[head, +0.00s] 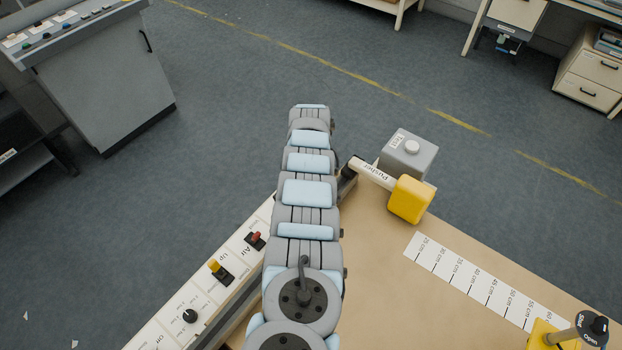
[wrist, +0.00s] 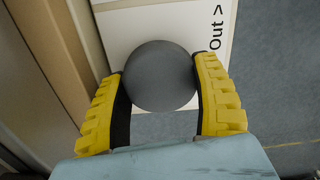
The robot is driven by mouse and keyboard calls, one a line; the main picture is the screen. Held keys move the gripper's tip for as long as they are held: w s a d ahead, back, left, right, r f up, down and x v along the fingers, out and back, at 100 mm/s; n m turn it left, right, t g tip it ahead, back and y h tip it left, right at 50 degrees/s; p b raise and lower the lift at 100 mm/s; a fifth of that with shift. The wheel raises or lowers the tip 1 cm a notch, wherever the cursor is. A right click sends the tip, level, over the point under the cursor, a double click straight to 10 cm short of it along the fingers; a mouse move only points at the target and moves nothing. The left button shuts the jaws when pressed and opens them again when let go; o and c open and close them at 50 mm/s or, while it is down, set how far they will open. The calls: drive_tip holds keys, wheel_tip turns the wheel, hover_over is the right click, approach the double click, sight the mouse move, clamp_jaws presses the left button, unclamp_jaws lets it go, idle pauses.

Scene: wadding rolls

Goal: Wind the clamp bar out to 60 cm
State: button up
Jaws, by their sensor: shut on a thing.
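In the wrist view my gripper (wrist: 162,72) has its two yellow, dark-lined fingers closed on a round dark grey knob (wrist: 160,76), one on each side. The knob stands in front of a white panel (wrist: 208,18) marked "Out >". My arm hides the gripper and knob in the head view. A white ruler strip (head: 480,282) with centimetre marks lies on the tan table (head: 385,270). A yellow block (head: 411,199) stands near its low-number end, joined to a white bar (head: 374,173) marked "Pusher". I cannot tell which part is the clamp bar.
A yellow stand with a black "Shut/Open" knob (head: 592,327) is at the lower right, near the 60 cm mark. A grey box (head: 408,155) stands behind the yellow block. A white control strip (head: 210,290) with red and yellow switches runs left of my arm. Open floor lies beyond.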

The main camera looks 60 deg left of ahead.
idle(0.4)
drive_tip(key=o, duration=1.2)
drive_tip(key=shift+o, duration=0.2)
drive_tip(key=shift+a, duration=0.1)
drive_tip(key=shift+r, duration=0.1)
drive_tip(key=shift+r, duration=0.2)
drive_tip(key=shift+s+r, duration=0.1)
drive_tip(key=shift+r, duration=3.65)
drive_tip(key=shift+a, duration=0.1)
